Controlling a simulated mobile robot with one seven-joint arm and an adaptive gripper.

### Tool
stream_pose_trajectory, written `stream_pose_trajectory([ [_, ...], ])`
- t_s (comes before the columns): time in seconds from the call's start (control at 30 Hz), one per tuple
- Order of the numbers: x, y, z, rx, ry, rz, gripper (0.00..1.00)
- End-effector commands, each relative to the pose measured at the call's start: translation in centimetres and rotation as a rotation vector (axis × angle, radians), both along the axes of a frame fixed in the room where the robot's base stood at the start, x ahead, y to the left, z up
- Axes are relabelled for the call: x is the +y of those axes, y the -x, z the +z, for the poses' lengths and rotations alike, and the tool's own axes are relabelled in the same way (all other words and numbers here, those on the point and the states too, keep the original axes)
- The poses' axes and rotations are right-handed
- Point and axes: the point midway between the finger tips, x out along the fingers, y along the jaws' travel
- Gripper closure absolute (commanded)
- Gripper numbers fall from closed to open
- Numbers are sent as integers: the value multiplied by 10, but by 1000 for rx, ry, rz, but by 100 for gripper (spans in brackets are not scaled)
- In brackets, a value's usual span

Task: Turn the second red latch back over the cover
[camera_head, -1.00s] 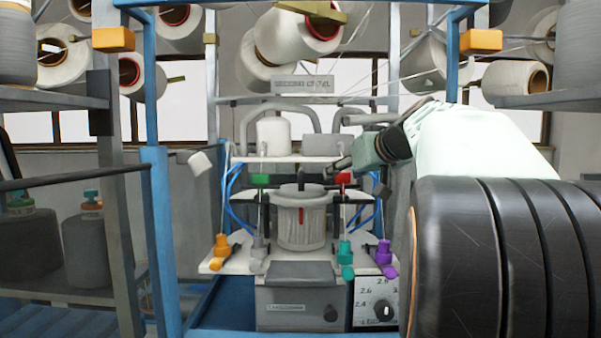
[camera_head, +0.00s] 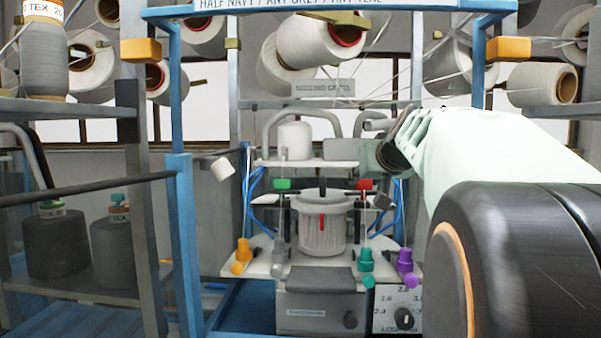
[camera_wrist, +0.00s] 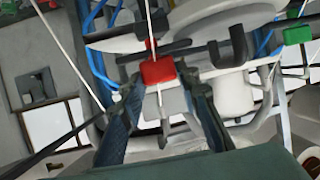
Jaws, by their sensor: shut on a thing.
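The red latch (camera_head: 365,184) is at the upper right of the white ribbed cylinder (camera_head: 322,235) on the machine. In the wrist view its red block (camera_wrist: 158,71) sits between my fingertips, with a thin pale rod or yarn across it. My gripper (camera_wrist: 165,78) is shut on it; in the head view the gripper (camera_head: 374,160) is just above the latch, its fingers mostly hidden. A round grey lid (camera_head: 322,192) tops the cylinder; I cannot tell if it is the cover. A green latch (camera_head: 282,184) is at the upper left.
A white shelf (camera_head: 264,163) with a white cone (camera_head: 294,140) stands behind. Orange (camera_head: 243,250), teal (camera_head: 366,260) and purple (camera_head: 404,260) knobs line the front plate. Blue uprights (camera_head: 183,230) flank the machine, and yarns cross above.

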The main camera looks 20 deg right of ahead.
Motion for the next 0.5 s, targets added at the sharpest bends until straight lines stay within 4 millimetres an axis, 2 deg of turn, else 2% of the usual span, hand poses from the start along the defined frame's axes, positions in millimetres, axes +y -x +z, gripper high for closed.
stream_pose_trajectory([
  [0.5, -1, 1, -1, 8, 0, -156, 94],
])
